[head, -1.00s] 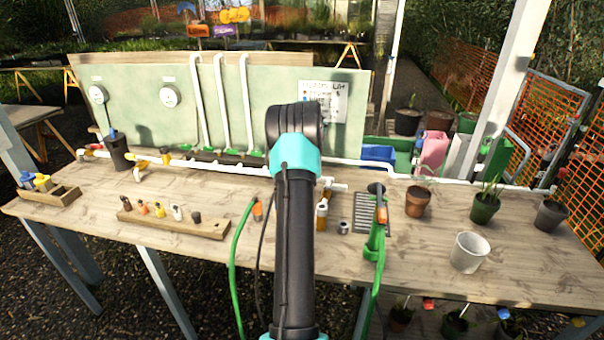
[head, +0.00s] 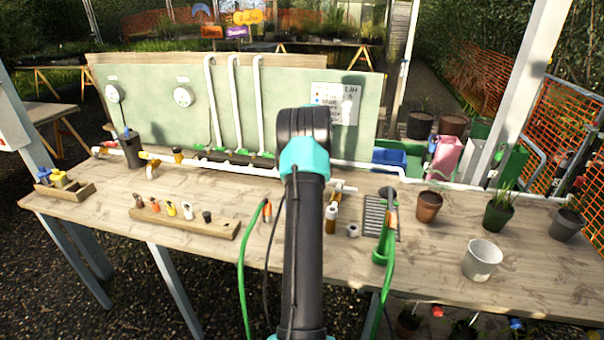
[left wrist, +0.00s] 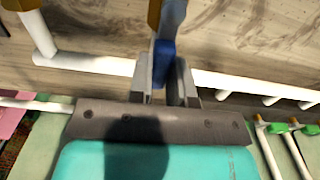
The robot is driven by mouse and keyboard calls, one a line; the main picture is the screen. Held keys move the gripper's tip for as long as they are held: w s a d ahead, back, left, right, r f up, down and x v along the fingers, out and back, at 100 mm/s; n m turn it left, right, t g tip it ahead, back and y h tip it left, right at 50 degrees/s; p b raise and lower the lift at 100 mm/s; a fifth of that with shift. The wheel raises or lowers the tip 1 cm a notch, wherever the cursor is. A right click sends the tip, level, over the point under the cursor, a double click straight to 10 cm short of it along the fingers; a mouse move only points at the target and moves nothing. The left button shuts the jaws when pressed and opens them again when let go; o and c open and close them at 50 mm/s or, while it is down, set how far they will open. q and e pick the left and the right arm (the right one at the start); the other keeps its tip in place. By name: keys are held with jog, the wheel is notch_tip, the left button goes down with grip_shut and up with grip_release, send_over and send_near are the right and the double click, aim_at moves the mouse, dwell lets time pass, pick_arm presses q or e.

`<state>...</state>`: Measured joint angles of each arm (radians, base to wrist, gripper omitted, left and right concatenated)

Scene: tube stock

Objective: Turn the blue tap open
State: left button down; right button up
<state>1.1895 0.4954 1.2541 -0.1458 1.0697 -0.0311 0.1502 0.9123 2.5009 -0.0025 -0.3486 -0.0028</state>
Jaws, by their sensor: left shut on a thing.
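In the left wrist view, the blue tap handle (left wrist: 163,55) sits between the fingers of my left gripper (left wrist: 168,85), which is shut on it. A white pipe (left wrist: 90,64) runs across behind the fingers. In the head view, my own dark arm with its turquoise band covers this tap and the gripper. How far the handle is turned cannot be told. My right gripper is in neither view.
A brass fitting (head: 331,212) stands just right of my arm. A green hose nozzle (head: 384,245) stands near a grate. An orange-tipped hose end (head: 267,211) is left of the arm. A wooden rack (head: 185,223) and a white pot (head: 482,260) stand on the bench.

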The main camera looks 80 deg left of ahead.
pick_arm(q)
jog(key=c, duration=1)
grip_release()
jog(key=shift+c, duration=0.2)
jog(key=shift+r, duration=0.1)
notch_tip(320, 180, up, 17)
jog(key=shift+r, duration=0.15)
